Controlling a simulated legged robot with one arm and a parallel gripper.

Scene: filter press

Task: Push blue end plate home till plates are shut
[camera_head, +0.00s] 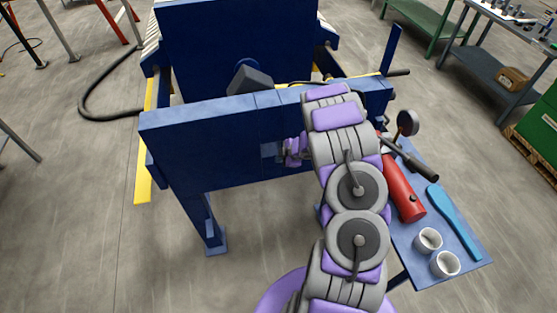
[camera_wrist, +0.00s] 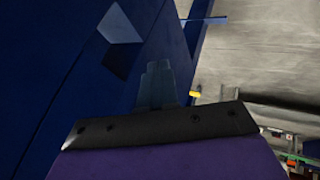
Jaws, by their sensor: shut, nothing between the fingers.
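The filter press shows two blue plates in the head view: a large upright plate (camera_head: 235,45) at the back and a nearer, wide blue panel (camera_head: 205,140) across the front. I cannot tell for sure which is the end plate. An open gap with a dark grey block (camera_head: 250,80) lies between them. My gripper (camera_head: 279,151) is shut and empty, close in front of the near panel's face. In the wrist view my shut fingers (camera_wrist: 158,85) point at a dark blue surface (camera_wrist: 90,70); contact cannot be told. My arm hides the near panel's right part.
A blue side shelf (camera_head: 455,235) at right holds a red cylinder (camera_head: 402,190), a blue tool (camera_head: 455,220) and two white cups (camera_head: 428,240). Yellow rails (camera_head: 143,180) flank the press. A black hose (camera_head: 95,110) lies at left. Floor in front is clear.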

